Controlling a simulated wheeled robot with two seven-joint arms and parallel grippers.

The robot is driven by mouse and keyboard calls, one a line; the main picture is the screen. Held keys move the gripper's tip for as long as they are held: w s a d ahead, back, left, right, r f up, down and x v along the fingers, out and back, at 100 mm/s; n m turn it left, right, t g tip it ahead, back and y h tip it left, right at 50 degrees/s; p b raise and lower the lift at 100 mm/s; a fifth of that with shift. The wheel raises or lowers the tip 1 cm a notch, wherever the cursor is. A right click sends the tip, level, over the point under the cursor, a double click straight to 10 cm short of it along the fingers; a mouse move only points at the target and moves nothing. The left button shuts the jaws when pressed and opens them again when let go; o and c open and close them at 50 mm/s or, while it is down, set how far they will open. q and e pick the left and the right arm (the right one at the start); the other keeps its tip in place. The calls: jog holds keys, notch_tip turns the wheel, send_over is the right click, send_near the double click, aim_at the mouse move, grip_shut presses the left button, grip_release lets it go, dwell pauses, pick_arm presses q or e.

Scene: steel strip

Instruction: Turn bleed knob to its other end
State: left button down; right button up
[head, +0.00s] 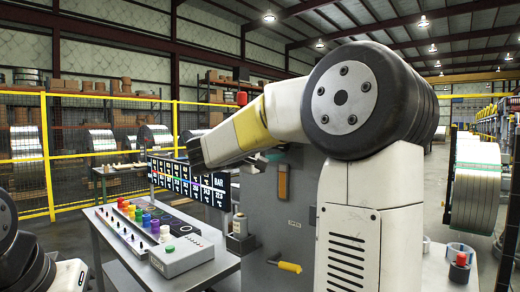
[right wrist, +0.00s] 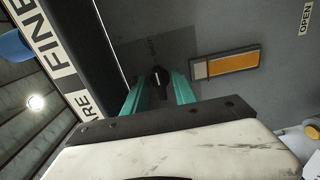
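The bleed knob (right wrist: 158,76) is a small black knob with a pale mark, on a dark plate of the grey cabinet (right wrist: 270,100) in the right wrist view. My right gripper (right wrist: 160,88) has its two teal fingers on either side of the knob, with narrow gaps still showing. It looks open around the knob; contact cannot be made out. In the head view a bit of teal of the right gripper (head: 271,155) shows under my white and yellow arm, and the knob is hidden there. My left gripper is out of view.
An orange label (head: 283,182) is on the cabinet front, with a yellow handle (head: 288,266) lower down. A display panel (head: 185,182) stands left of it, behind a table (head: 125,262) with coloured knobs and a grey button box (head: 182,254). Steel coils (head: 476,180) stand at right.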

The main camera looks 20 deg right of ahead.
jog(key=v, duration=0.7)
jog(key=shift+s+a, duration=0.2)
jog(key=shift+a, duration=0.15)
